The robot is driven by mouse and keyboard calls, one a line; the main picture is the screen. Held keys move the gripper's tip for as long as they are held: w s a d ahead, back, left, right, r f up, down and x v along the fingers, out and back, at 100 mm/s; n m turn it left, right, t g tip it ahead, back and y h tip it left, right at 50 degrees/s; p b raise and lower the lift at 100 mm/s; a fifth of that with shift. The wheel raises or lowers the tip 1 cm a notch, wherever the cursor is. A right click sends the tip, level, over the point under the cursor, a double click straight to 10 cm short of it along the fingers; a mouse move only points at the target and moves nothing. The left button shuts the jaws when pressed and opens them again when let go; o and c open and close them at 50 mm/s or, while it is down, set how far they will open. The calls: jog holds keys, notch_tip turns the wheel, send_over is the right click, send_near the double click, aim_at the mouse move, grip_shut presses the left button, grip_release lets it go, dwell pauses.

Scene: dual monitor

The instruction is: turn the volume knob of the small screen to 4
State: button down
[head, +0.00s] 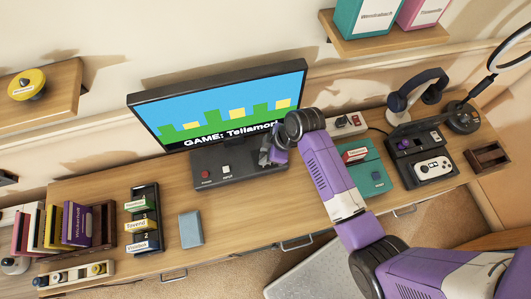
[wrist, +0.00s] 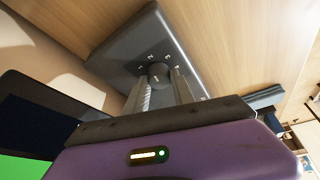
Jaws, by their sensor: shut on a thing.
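A screen (head: 222,103) on the desk shows blue sky, green blocks and the text "GAME: Tellamort". Its dark control box (head: 220,177) below carries a red button (head: 205,174) and a switch labelled INPUT (head: 226,169). My gripper (head: 268,157) is at the right part of this box and hides the knob in the head view.
A teal console (head: 365,172), a dark console with a white controller (head: 433,168) and headphones (head: 417,90) stand to the right. A cartridge rack (head: 143,215), a blue-grey box (head: 191,229) and books (head: 75,223) stand to the left. Bare desk lies in front of the control box.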

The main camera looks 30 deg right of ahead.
jog(key=m+h, duration=0.1)
jog(key=m, duration=0.1)
jog(key=m+t+h, duration=0.1)
jog(key=m, duration=0.2)
jog(key=shift+a+m, duration=0.15)
jog(key=shift+m, duration=0.15)
jog(key=m, duration=0.2)
jog(key=m+h, duration=0.1)
jog(key=m, duration=0.1)
jog(key=shift+a+h, duration=0.1)
jog(key=shift+h, duration=0.2)
jog(key=m+h, duration=0.1)
jog(key=m, duration=0.2)
jog(key=m+h, duration=0.1)
jog(key=m, duration=0.1)
jog(key=shift+a+m+g, duration=0.1)
jog(key=shift+m+g, duration=0.2)
jog(key=shift+m, duration=0.1)
jog(key=m+g+h, duration=0.1)
jog(key=m, duration=0.3)
jog(key=shift+w, duration=0.1)
jog(key=shift+m, duration=0.4)
jog(key=c, duration=1.1)
grip_release()
jog(key=shift+o, duration=0.2)
